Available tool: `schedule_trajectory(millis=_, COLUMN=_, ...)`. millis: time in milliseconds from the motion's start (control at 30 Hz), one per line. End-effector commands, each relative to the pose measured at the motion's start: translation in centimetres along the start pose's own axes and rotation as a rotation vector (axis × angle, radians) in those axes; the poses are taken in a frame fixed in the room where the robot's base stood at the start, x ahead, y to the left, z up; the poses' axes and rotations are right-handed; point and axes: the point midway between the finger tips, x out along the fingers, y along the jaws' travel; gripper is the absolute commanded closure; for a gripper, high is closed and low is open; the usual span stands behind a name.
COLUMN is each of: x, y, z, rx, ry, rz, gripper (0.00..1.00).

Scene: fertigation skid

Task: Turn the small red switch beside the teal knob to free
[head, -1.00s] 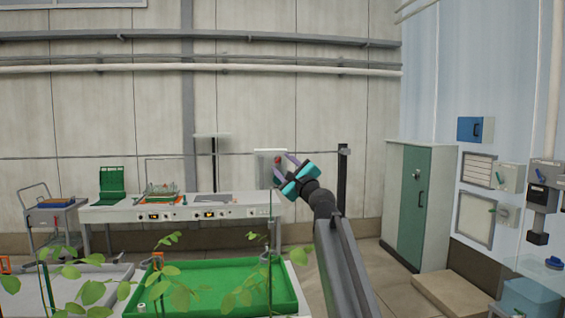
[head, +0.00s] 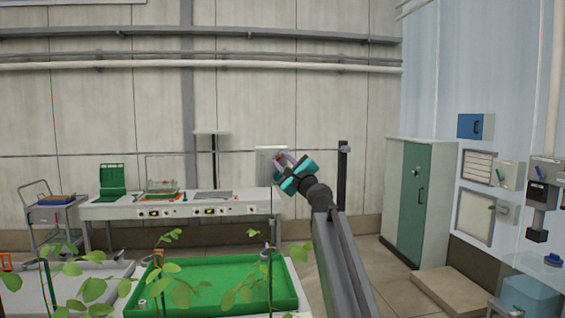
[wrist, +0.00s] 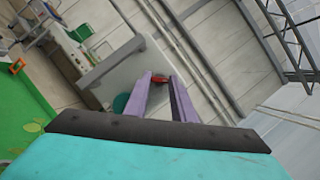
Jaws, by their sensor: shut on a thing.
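The small red switch (wrist: 159,74) sits on a pale grey panel (wrist: 122,72), seen in the wrist view between the tips of my two purple fingers. My gripper (wrist: 163,80) is shut on the switch, with the fingers a switch's width apart. The teal knob (wrist: 120,103) is on the same panel, just left of my left finger and partly hidden by it. In the head view the panel (head: 266,153) stands behind the right end of the bench, and my gripper (head: 281,160) reaches its right part. There the switch is mostly covered by the fingers.
A long bench (head: 125,211) with small controls stands left of my gripper. A green tray (head: 215,283) with plants is in front. A dark post (head: 342,180) and a green-doored cabinet (head: 417,195) stand to the right. Wall boxes (head: 510,175) are at far right.

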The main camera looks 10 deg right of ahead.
Motion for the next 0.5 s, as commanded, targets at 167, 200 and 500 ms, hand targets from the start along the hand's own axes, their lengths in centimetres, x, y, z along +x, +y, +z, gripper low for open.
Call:
schedule_trajectory(millis=167, x=0.05, y=0.12, z=0.12, rx=-0.023, ry=-0.001, rz=0.01, gripper=0.99)
schedule_trajectory(millis=200, x=0.05, y=0.1, z=0.11, rx=-0.033, ry=-0.001, rz=0.014, gripper=0.99)
schedule_trajectory(millis=500, x=0.11, y=-0.01, z=0.07, rx=-0.175, ry=-0.001, rz=0.073, gripper=0.99)
